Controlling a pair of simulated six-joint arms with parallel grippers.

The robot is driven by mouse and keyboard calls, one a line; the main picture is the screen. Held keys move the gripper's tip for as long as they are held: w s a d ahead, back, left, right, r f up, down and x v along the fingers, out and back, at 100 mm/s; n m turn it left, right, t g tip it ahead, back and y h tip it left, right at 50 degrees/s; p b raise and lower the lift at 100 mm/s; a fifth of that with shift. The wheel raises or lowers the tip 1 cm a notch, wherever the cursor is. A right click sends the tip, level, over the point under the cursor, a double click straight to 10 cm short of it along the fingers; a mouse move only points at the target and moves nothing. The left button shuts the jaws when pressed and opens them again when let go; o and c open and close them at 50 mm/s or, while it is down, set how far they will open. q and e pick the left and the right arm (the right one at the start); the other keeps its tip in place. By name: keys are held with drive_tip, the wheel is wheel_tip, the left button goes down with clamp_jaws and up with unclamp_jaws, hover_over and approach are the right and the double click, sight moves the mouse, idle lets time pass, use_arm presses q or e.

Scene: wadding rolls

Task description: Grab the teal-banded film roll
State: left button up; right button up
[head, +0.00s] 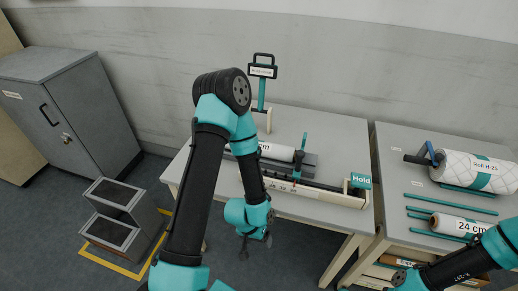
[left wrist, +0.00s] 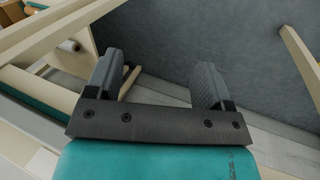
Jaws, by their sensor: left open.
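Two white rolls with teal bands lie on the right table: a large quilted roll marked "Roll H-25" (head: 455,168) and, nearer, a smaller one marked "24 cm" (head: 452,225). Which of them is the film roll I cannot tell. Another white roll (head: 277,151) lies on the left table, partly hidden by my left arm, so any band on it is hidden. My left gripper (head: 254,238) hangs in front of the left table's near edge, apart from all rolls. In the left wrist view its jaws (left wrist: 157,82) are open and empty above the floor. My right gripper is out of view.
Teal rods (head: 450,204) lie on the right table. A grey cabinet (head: 70,105) and step boxes (head: 122,215) stand left. Open floor separates them from the tables.

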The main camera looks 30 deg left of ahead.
use_arm(q)
drive_tip(key=o, duration=0.4)
drive_tip(key=shift+o, duration=0.2)
